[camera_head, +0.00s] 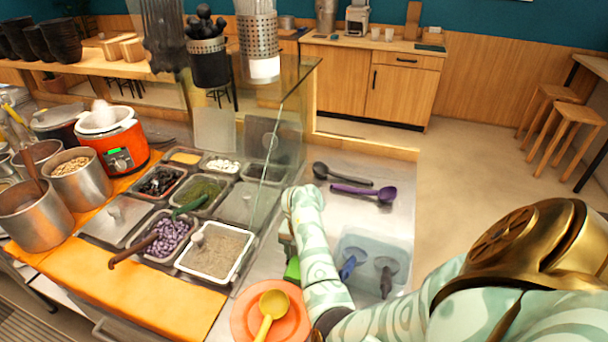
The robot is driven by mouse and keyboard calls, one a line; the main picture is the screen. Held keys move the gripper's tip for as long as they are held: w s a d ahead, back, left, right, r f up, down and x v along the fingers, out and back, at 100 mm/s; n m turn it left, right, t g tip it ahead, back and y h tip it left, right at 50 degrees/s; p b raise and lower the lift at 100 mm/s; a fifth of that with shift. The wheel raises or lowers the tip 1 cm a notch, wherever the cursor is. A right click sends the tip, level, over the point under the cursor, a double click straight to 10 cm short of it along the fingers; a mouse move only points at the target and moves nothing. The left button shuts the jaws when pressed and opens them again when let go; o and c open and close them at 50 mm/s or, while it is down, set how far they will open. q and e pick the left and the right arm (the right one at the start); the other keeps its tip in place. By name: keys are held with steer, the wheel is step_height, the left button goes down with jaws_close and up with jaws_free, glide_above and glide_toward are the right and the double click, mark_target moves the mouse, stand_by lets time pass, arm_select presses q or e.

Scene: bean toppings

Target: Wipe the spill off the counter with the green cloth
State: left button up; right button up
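My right arm comes in from the right and bends over the steel counter (345,215). My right gripper (286,243) is mostly hidden under its wrist, pointing down. A small bright green patch (292,269) shows just below it, beside my forearm. It may be the green cloth; most of it is hidden, and I cannot tell whether the gripper holds it. I can make out no clear spill on the visible counter. My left gripper is not in view.
An orange plate (243,322) with a yellow ladle (270,308) sits close below the green patch. A clear bluish tub (378,245) with scoops is right of my forearm. Purple (365,191) and black (340,175) ladles lie behind. Topping trays (216,250) and a glass screen (282,140) stand left.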

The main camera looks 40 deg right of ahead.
steer(key=shift+w+a+b, duration=0.3)
steer(key=shift+w+a, duration=0.05)
steer(key=shift+w, duration=0.35)
steer(key=shift+w+a+b, duration=0.35)
steer(key=shift+w+a, duration=0.05)
steer(key=shift+w, duration=0.25)
steer(key=shift+w+a+b, duration=0.3)
steer(key=shift+w+a, duration=0.05)
steer(key=shift+w, duration=0.35)
steer(key=shift+s+d+p, duration=0.25)
steer(key=shift+s+p, duration=0.1)
steer(key=shift+s, duration=0.2)
steer(key=shift+s+d+p, duration=0.25)
steer(key=shift+s+p, duration=0.05)
steer(key=shift+s, duration=0.2)
steer(key=shift+s+d+p, duration=0.3)
steer(key=shift+s+d, duration=0.05)
steer(key=shift+s, duration=0.3)
steer(key=shift+s+d+p, duration=0.25)
steer(key=shift+s+d, duration=0.1)
steer(key=shift+s, duration=0.25)
steer(key=shift+w+a+f+b, duration=0.1)
steer(key=shift+w+a+b, duration=0.35)
steer(key=shift+w, duration=0.3)
steer(key=shift+w+a+f+b, duration=0.1)
steer(key=shift+w+a+b, duration=0.3)
steer(key=shift+w, duration=0.3)
steer(key=shift+w+a+r+b, duration=0.1)
steer(key=shift+w+a+b, duration=0.3)
steer(key=shift+w, duration=0.4)
